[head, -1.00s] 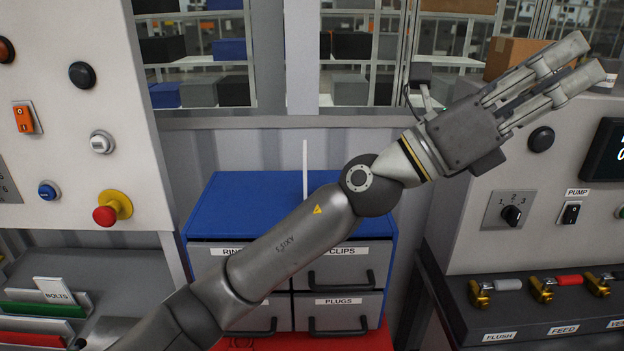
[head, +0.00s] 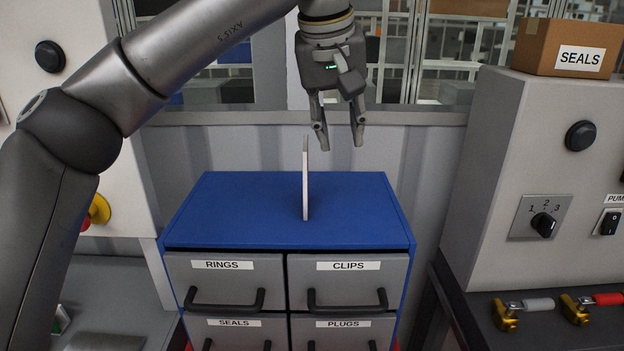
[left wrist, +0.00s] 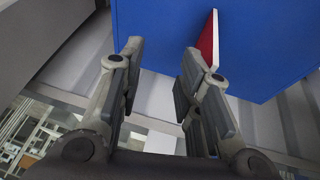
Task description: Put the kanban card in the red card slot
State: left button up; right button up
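The kanban card (head: 305,185) stands upright, nearly edge-on, on the blue top of the drawer cabinet. In the left wrist view the card (left wrist: 209,40) shows a red face and a white edge, beside the right-hand finger. My left gripper (head: 340,138) points down above the back of the cabinet, a little right of the card. Its fingers are apart with nothing between them, also in the left wrist view (left wrist: 162,50). The red card slot cannot be made out now; only a small part of the card rack shows at lower left. My right gripper is out of view.
The blue cabinet (head: 240,212) has grey drawers labelled RINGS, CLIPS, SEALS and PLUGS; its top is otherwise clear. A console (head: 493,170) with knobs and valves stands at right, with a SEALS box (head: 540,45) on it. A wall and windows are behind.

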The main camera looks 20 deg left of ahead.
aim_at(305, 145)
pick_arm(q)
jog(key=shift+y, duration=0.9)
jog(key=a, duration=0.1)
jog(key=a+r, duration=0.1)
jog(key=a, duration=0.3)
jog(key=shift+s+a+r, duration=0.1)
jog(key=shift+s+r, duration=0.15)
jog(key=shift+r, duration=0.15)
jog(key=p+x, duration=0.2)
jog(key=x, duration=0.7)
jog(key=shift+f, duration=0.35)
jog(key=shift+w+a+f, duration=0.1)
jog(key=shift+w+f, duration=0.05)
jog(key=shift+f, duration=0.3)
grip_shut()
